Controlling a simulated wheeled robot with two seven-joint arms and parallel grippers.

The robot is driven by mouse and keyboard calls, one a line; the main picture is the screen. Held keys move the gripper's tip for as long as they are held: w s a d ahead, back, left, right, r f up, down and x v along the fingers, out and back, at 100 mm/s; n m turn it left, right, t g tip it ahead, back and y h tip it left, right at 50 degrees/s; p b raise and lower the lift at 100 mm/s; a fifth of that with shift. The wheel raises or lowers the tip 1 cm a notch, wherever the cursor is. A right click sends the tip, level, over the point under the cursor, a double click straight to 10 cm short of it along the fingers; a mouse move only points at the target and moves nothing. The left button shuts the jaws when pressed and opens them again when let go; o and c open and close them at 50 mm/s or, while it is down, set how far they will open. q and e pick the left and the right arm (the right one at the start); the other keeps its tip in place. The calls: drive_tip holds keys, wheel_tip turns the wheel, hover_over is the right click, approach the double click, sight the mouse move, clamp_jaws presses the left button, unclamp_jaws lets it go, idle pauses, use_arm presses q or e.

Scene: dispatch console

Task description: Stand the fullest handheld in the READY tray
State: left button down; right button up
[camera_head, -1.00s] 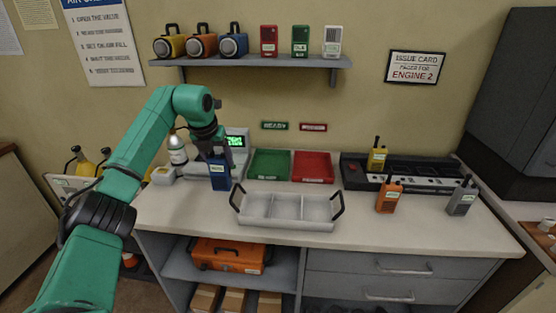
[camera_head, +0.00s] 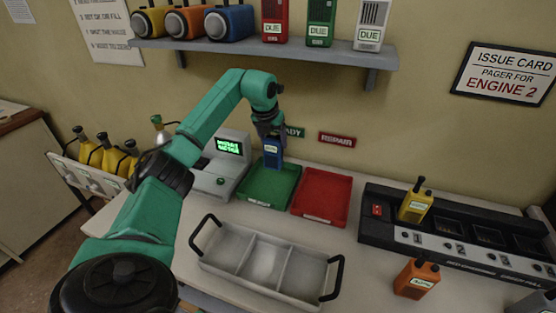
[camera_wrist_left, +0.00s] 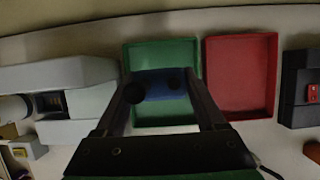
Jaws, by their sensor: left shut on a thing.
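My left gripper (camera_head: 268,132) is shut on the blue handheld (camera_head: 272,153), which hangs upright over the back part of the green READY tray (camera_head: 268,187). The READY sign behind it is partly covered by my gripper. In the left wrist view the blue handheld (camera_wrist_left: 160,84) lies between my fingers, with the green tray (camera_wrist_left: 160,48) around and below it. Whether its base touches the tray floor I cannot tell. A yellow handheld (camera_head: 415,203) stands in the black charger. An orange handheld (camera_head: 417,278) stands on the counter. A grey handheld (camera_head: 535,303) is cut off at the lower right.
The red REPAIR tray (camera_head: 322,196) sits right beside the green one. A grey tester with a green screen (camera_head: 222,163) stands to its left. An empty grey caddy with black handles (camera_head: 262,262) is in front. The black charger (camera_head: 460,240) fills the right; a shelf (camera_head: 270,50) hangs above.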

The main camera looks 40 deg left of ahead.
sight(273, 152)
use_arm(q)
drive_tip(key=shift+s+f, duration=0.35)
drive_tip(key=shift+f, duration=0.2)
drive_tip(key=f, duration=0.1)
drive_tip(key=f+p, duration=0.1)
drive_tip(key=f, duration=0.1)
drive_tip(key=shift+w+a+f, duration=0.1)
drive_tip(key=shift+w+f, duration=0.15)
drive_tip(key=shift+f, duration=0.1)
drive_tip(key=shift+w+f, duration=0.35)
drive_tip(key=shift+f, duration=0.15)
drive_tip(key=shift+s, duration=0.2)
unclamp_jaws()
drive_tip(key=shift+r, duration=0.35)
drive_tip(key=b+v, duration=0.2)
drive_tip(key=v, duration=0.9)
drive_tip(key=shift+r, duration=0.3)
use_arm(e)
drive_tip(key=shift+w+a+f, duration=0.15)
drive_tip(key=shift+w+f, duration=0.1)
drive_tip(key=shift+f, duration=0.2)
use_arm(q)
drive_tip(key=shift+s+f, duration=0.1)
drive_tip(key=shift+s, duration=0.05)
